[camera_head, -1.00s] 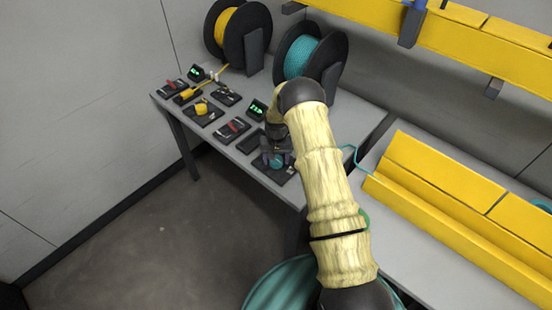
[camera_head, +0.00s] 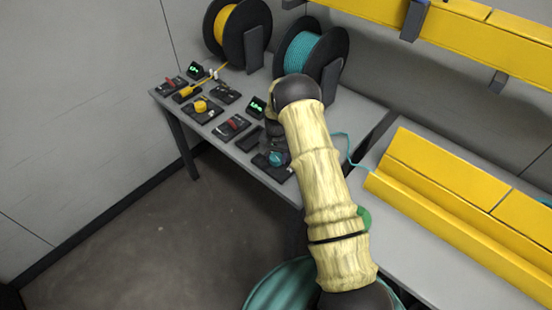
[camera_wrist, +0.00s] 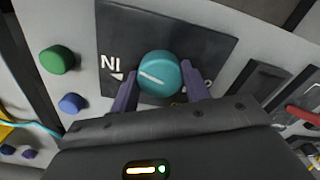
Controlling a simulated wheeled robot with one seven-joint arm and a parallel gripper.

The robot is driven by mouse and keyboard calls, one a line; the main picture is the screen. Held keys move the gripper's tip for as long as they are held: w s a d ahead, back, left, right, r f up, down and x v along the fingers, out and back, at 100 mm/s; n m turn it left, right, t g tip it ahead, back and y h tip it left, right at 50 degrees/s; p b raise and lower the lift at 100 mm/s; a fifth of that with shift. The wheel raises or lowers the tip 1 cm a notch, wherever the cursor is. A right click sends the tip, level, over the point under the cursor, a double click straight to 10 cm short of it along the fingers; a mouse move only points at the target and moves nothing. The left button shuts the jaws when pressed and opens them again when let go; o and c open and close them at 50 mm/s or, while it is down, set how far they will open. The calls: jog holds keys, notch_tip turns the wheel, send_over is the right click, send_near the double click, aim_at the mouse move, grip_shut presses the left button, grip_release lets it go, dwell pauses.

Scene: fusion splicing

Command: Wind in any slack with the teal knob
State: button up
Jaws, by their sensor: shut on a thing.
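The teal knob (camera_wrist: 158,74) is round with a white pointer line and sits on a dark plate (camera_wrist: 210,35) marked "IN" on its left. My gripper (camera_wrist: 160,90) is shut on the teal knob, one purple finger on each side of it. In the head view the knob (camera_head: 276,158) shows at the front of the bench below my wrist. The teal spool (camera_head: 305,58) stands at the back of the bench. A teal cable (camera_head: 346,145) runs to the right from behind my arm towards the yellow trough. Part of the plate's lettering is hidden by a finger.
A yellow spool (camera_head: 230,25), a yellow knob (camera_head: 200,106), red-levered plates and small green displays (camera_head: 257,106) share the bench. A yellow trough (camera_head: 440,190) lies to the right. Green (camera_wrist: 57,60) and blue (camera_wrist: 70,103) round pieces lie left of the plate in the wrist view.

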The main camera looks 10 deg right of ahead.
jog(key=m+b, duration=0.2)
jog(key=m, duration=0.4)
jog(key=shift+m, duration=0.3)
jog(key=m, duration=0.3)
jog(key=shift+b, duration=0.4)
jog(key=shift+m, duration=1.9)
jog(key=o, duration=1)
